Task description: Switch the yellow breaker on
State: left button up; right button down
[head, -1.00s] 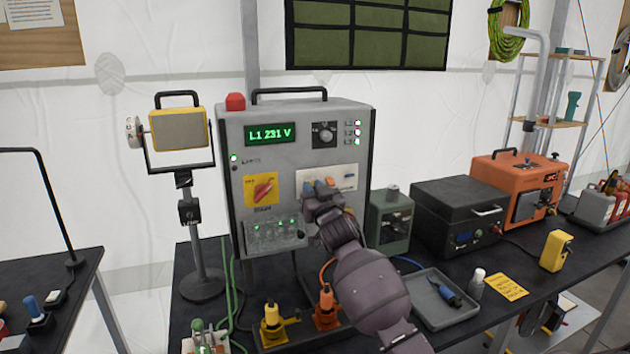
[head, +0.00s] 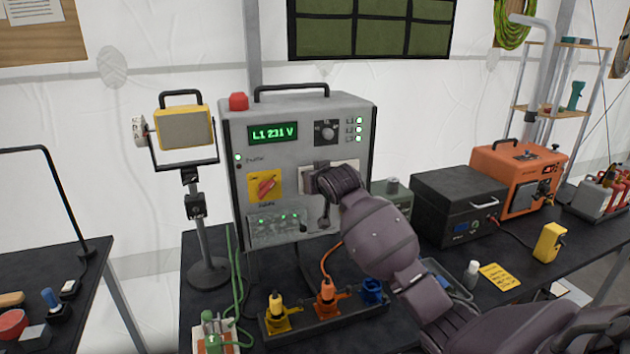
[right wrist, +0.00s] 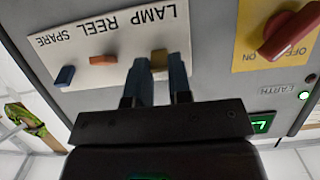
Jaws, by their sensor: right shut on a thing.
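The yellow breaker (right wrist: 159,60) sits under the LAMP label on the white breaker plate (right wrist: 120,35) in the right wrist view, which shows the panel upside down. My right gripper (right wrist: 161,80) is shut on it, one finger on each side. The orange breaker (right wrist: 103,60) and blue breaker (right wrist: 65,76) stand beside it, untouched. In the head view my right gripper (head: 318,184) is at the front of the grey power box (head: 300,102), and the hand hides the breakers. I cannot tell the yellow breaker's position. My left gripper is not in view.
A red rotary switch (head: 266,186) is left of the breakers. Yellow (head: 277,314), orange (head: 326,297) and blue (head: 372,289) connectors stand below the box. A work lamp (head: 184,128) stands at left. A black case (head: 455,203) is at right.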

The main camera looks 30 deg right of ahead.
jog(key=shift+w+r+g+y, duration=0.1)
jog(key=shift+r+g+y, duration=0.15)
jog(key=shift+g, duration=0.45)
jog(key=c, duration=1)
grip_release()
jog(key=shift+c, duration=0.2)
jog(key=b+v, duration=0.1)
jog(key=v, duration=0.9)
jog(key=shift+s+r, duration=0.25)
jog(key=shift+s, duration=0.1)
